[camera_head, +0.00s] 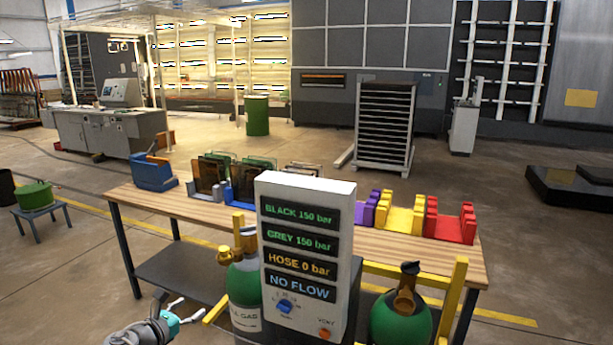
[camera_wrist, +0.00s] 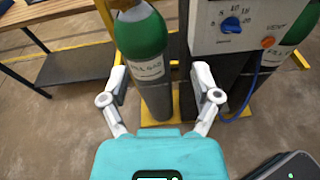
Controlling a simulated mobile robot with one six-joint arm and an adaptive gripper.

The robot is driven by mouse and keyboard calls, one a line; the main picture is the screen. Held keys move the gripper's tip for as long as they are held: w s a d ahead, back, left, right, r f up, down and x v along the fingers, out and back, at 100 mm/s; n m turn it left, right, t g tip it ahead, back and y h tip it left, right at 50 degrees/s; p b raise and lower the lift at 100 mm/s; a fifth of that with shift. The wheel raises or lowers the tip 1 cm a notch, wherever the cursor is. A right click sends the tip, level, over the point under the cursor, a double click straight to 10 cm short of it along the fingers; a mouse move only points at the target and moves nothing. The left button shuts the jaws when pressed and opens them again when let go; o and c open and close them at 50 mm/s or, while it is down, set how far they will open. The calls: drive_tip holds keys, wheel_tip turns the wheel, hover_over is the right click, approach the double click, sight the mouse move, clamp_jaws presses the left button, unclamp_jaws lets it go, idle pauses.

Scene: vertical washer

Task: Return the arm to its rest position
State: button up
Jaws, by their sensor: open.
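My gripper (camera_head: 182,312) shows at the lower left of the head view, left of the gas panel. In the wrist view my gripper (camera_wrist: 160,85) has its two fingers spread apart with nothing held between them. A green and grey gas cylinder (camera_wrist: 150,75) stands beyond the fingers in that view. The white control panel (camera_head: 307,240) reads BLACK 150 bar, GREY 150 bar, HOSE 0 bar and NO FLOW. It carries a blue knob (camera_head: 285,306) and an orange vent button (camera_head: 325,334). The knob (camera_wrist: 231,26) and button (camera_wrist: 268,42) also show in the wrist view.
A wooden workbench (camera_head: 145,205) stands behind the panel with coloured racks, including a red one (camera_head: 452,222). A second green cylinder (camera_head: 400,322) stands right of the panel beside a yellow frame (camera_head: 450,300). A blue hose (camera_wrist: 246,95) hangs below the panel.

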drive_tip(key=w+d+f+m+g, duration=0.1)
drive_tip(key=d+f+m+g, duration=0.25)
drive_tip(key=d, duration=0.45)
drive_tip(key=w+d+f+m+g, duration=0.1)
drive_tip(key=d+f+m+g, duration=0.1)
drive_tip(key=d+m, duration=0.5)
drive_tip(key=w+d+f+m+g, duration=0.2)
drive_tip(key=d+f+g, duration=0.1)
drive_tip(key=d, duration=0.7)
drive_tip(key=s+d+f+m+g+y, duration=0.3)
drive_tip(key=s+d+m, duration=0.2)
drive_tip(key=d+m, duration=0.4)
drive_tip(key=s+d+f+m+g+y, duration=0.3)
drive_tip(key=s+d+m, duration=0.2)
drive_tip(key=d+m, duration=0.4)
drive_tip(key=d, duration=0.2)
drive_tip(key=shift+d, duration=0.3)
